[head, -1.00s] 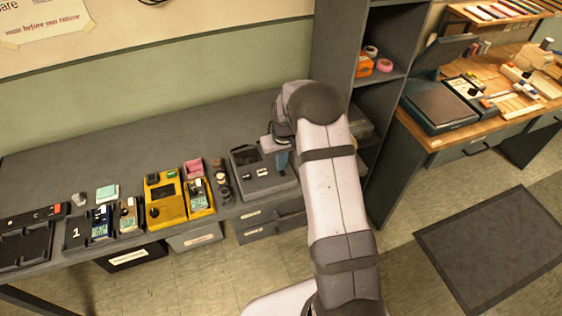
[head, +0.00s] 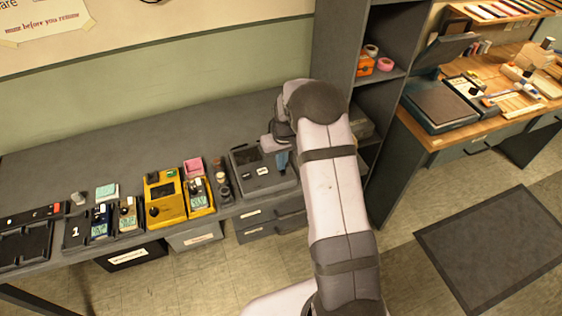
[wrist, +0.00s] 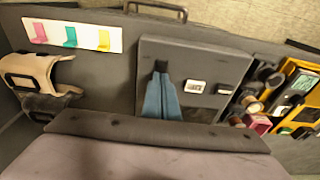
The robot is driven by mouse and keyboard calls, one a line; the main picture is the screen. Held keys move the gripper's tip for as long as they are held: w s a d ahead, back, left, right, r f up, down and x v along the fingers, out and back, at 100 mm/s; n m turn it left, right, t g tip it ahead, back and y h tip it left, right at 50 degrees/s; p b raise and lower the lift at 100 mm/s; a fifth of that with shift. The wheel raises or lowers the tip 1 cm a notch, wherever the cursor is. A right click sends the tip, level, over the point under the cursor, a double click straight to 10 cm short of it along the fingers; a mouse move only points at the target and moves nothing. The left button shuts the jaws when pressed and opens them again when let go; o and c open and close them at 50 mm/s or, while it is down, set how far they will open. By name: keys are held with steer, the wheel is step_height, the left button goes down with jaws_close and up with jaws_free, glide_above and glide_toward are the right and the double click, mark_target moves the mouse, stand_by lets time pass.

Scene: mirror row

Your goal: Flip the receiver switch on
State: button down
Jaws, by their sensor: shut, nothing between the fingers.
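A grey box (head: 250,185) with a dark screen stands near the right end of the bench. It may be the receiver; no readable name shows on it. In the wrist view its grey face (wrist: 210,60) carries a pale small part (wrist: 194,86) and a dark one with a light strip (wrist: 225,88). I cannot tell which is the switch or how it is set. My gripper (wrist: 161,74) is shut and empty, its blue fingers over the box's face, with a dark patch at their tips. In the head view the gripper (head: 282,161) is at the box's right side. Contact is unclear.
A yellow instrument (head: 163,205) and several smaller meters stand left of the box. Small dark round parts (head: 222,188) lie close beside it. A dark shelf unit (head: 335,50) rises at the right. The bench behind the devices is clear.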

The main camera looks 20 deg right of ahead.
mark_target(284, 174)
steer(key=shift+s+f, duration=0.1)
steer(key=shift+s, duration=0.7)
steer(key=shift+r+p, duration=0.35)
steer(key=r+p, duration=0.3)
steer(key=r, duration=0.1)
steer(key=shift+s+r, duration=0.1)
steer(key=shift+s, duration=0.15)
steer(key=shift+r+b, duration=0.3)
steer(key=shift+b, duration=0.5)
step_height(284, 174, up, 8)
steer(key=s+b, duration=0.1)
steer(key=b, duration=0.1)
steer(key=shift+s+r, duration=0.2)
steer(key=shift+b, duration=0.35)
